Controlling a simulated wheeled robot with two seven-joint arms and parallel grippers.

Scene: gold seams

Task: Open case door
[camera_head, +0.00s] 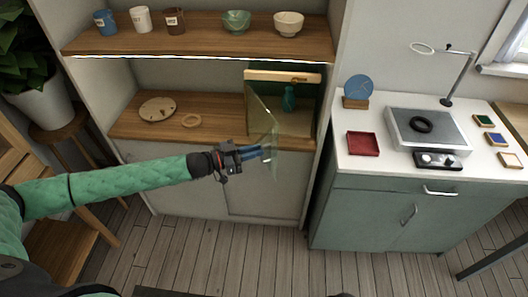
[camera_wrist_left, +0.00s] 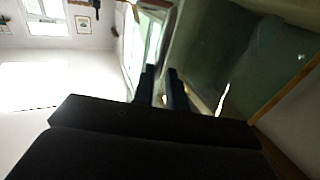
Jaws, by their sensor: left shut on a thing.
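The display case (camera_head: 284,76) stands on the lower shelf, with a wooden top rim and a teal figurine (camera_head: 289,98) inside. Its glass door (camera_head: 262,125) stands swung outward, partly open, toward me. My left gripper (camera_head: 266,152) is at the door's free edge, low on the glass, and is shut on it. In the left wrist view the two dark fingers (camera_wrist_left: 162,90) are close together, with glass and a wooden edge beyond; the exact grip point is hard to make out. My right gripper is not in view.
Cups and bowls stand on the upper shelf (camera_head: 190,42). The white-topped cabinet (camera_head: 350,178) is close at right, with a red tray (camera_head: 363,144). The floor in front is clear.

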